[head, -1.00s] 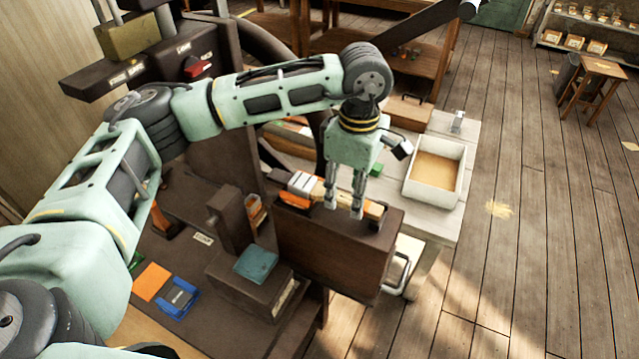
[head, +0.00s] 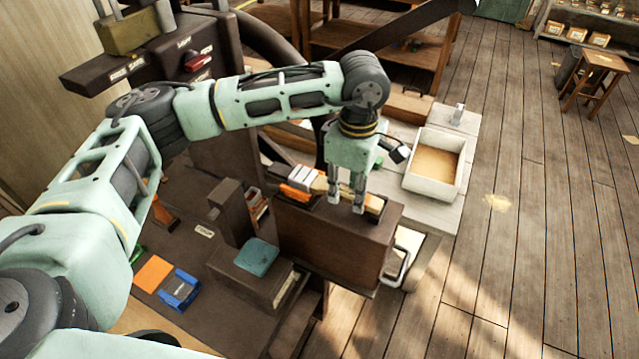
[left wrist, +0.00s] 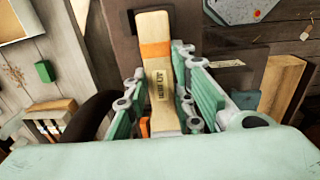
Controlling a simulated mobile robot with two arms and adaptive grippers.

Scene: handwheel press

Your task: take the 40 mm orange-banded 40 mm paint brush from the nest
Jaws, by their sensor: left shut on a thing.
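The paint brush has a pale wooden handle with an orange band and a printed label, seen close up in the left wrist view (left wrist: 158,75). In the head view the brush (head: 376,204) lies along the top of the dark brown nest block (head: 335,240). My left gripper (head: 346,207) points down over the block, with its fingers shut on the brush handle, one on each side. In the left wrist view the fingers (left wrist: 163,110) flank the handle. I cannot tell whether the brush is clear of the nest. My right gripper is not in view.
White and orange pieces (head: 300,180) sit at the left of the nest top. A white-walled tray (head: 436,190) stands on the pale bench to the right. A dark block with a teal pad (head: 257,257) and a blue holder (head: 180,290) are nearer. Open floor lies right.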

